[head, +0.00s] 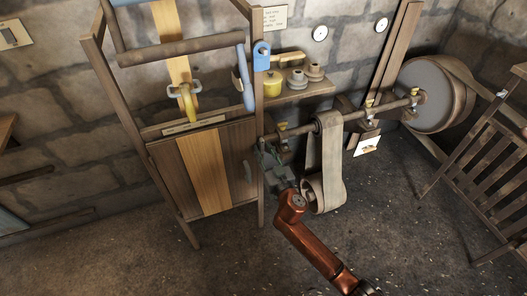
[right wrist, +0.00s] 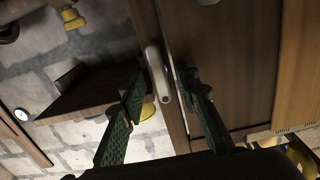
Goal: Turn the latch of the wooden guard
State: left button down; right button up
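The wooden guard (head: 165,178) is a dark brown panel with a lighter vertical stripe, closed in its wooden frame at the centre left of the head view. Its latch (head: 248,169) is a grey rounded bar at the right edge of the panel, roughly upright. In the right wrist view the latch (right wrist: 157,72) lies between the two green fingertips, along the seam between post and panel. My right gripper (head: 267,157) is open around the latch, with gaps visible on both sides; it also shows in the right wrist view (right wrist: 161,76). My left gripper is out of view.
A shaft with a hanging belt (head: 331,150) is just right of my right gripper. A shelf (head: 300,93) with a yellow pot (head: 273,83) and grey pulleys is above it. A large drum (head: 440,95) and a slatted wooden rack (head: 490,165) stand right. The front floor is clear.

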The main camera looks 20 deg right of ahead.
jog(key=shift+c, duration=0.7)
grip_shut()
jog(key=shift+a, duration=0.1)
